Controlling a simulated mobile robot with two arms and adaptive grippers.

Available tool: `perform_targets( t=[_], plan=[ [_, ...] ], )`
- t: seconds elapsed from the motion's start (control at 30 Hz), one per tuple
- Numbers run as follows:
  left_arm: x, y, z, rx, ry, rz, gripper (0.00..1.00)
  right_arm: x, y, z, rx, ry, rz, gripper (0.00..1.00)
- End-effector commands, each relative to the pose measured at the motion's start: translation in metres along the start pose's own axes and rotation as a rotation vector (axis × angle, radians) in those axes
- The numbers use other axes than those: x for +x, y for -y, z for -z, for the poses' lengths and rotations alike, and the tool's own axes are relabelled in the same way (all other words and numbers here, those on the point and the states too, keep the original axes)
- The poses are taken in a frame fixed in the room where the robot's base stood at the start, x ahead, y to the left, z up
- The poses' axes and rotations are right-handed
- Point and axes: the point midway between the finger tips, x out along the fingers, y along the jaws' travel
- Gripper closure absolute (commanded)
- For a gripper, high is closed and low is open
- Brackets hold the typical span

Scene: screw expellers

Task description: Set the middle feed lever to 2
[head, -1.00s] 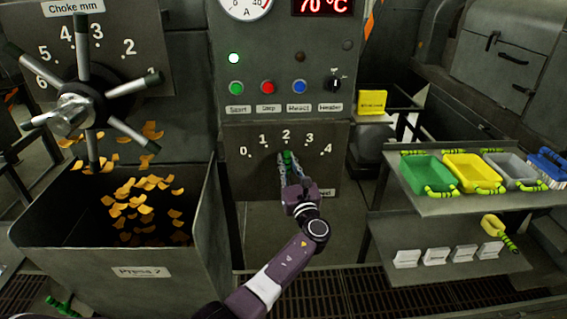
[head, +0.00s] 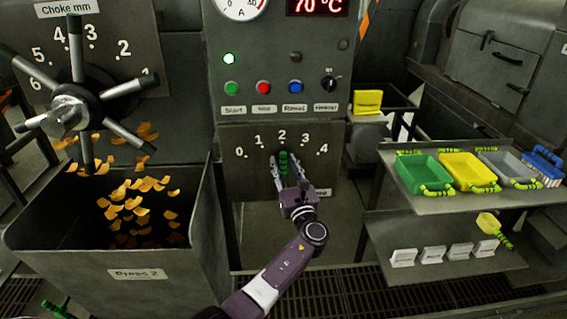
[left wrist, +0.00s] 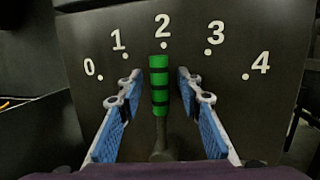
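The feed lever has a green grip with dark bands (head: 283,163). In the left wrist view the lever (left wrist: 158,85) stands upright on the dial plate and its tip points at the 2. The dial plate (head: 235,180) carries the numbers 0 to 4. My left gripper (head: 278,160) is in front of the plate with its fingers on both sides of the lever. In the left wrist view the blue-padded fingers of my left gripper (left wrist: 155,100) are spread, with a gap on each side of the grip. My right gripper is not in view.
The control panel (head: 262,45) with buttons is above the dial. A handwheel (head: 75,105) and a bin of orange flakes marked Press 2 (head: 205,225) stand at left.

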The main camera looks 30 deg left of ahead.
Motion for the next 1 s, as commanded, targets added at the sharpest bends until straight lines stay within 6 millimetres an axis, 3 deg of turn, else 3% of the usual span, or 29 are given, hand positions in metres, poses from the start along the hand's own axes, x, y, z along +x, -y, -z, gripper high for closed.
perform_targets(
  t=[0.3,0.5,0.7,1.0],
  plan=[
    [-0.066,0.000,0.002,-0.001,-0.005,0.001,0.67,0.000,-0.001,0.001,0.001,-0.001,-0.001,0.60],
    [-0.099,0.000,0.002,0.001,-0.004,0.001,0.67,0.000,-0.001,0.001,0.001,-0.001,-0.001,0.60],
    [-0.112,0.000,0.001,0.001,-0.002,0.000,0.67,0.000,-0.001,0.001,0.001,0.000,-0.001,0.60],
    [-0.112,0.000,0.001,0.001,-0.002,0.000,0.67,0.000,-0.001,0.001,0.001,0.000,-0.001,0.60]
  ],
)
